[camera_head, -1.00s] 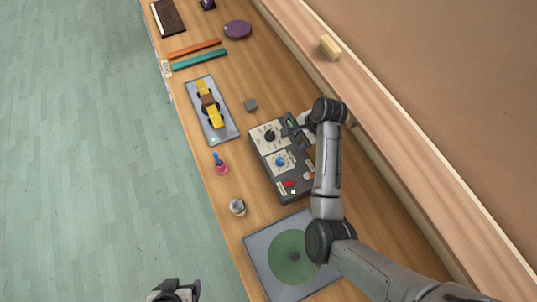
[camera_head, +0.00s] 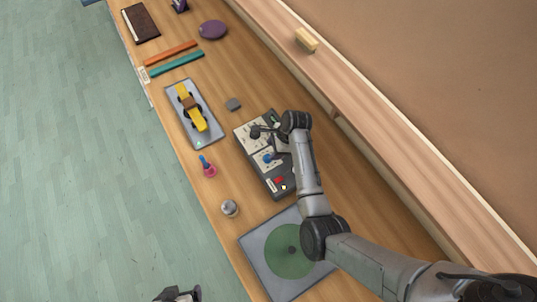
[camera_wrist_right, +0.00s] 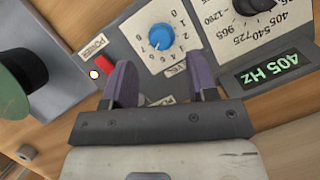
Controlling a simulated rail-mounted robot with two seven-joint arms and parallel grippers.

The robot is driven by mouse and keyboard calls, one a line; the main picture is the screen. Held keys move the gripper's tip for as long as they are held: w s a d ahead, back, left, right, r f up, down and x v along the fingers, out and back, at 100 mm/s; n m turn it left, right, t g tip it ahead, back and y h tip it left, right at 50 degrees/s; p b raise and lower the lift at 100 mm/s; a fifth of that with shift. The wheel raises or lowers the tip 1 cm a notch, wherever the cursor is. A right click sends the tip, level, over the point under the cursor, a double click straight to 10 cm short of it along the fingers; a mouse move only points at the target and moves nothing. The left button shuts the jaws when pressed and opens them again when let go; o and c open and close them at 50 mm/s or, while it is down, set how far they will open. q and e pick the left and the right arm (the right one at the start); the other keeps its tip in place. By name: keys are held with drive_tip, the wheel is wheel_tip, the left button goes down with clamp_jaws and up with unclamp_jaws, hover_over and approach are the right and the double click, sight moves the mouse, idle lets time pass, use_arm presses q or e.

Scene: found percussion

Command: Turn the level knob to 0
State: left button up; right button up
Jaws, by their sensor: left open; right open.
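The level knob is a blue round knob (camera_wrist_right: 160,36) on a white number dial on the dark control box (camera_head: 278,182). In the right wrist view a small pale mark on the knob points to the lower left, near the 6 and 7; the 0 is at the upper right. In the head view the knob (camera_head: 267,157) is beside my right arm. My right gripper (camera_wrist_right: 158,72) is open, its two purple fingers apart, with the knob ahead between them and not gripped. My left gripper (camera_head: 178,296) is at the bottom edge of the head view, open and away from the box.
On the box are a black knob (camera_wrist_right: 254,4), a green 405 Hz display (camera_wrist_right: 273,68) and a red button (camera_wrist_right: 93,74). A grey plate with a green disc (camera_head: 275,262), a silver-topped item (camera_head: 229,208) and a pink-and-blue item (camera_head: 208,167) stand nearby. A ledge runs behind.

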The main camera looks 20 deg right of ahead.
sight(268, 156)
drive_tip(key=shift+x, duration=2.7)
drive_tip(key=c, duration=0.9)
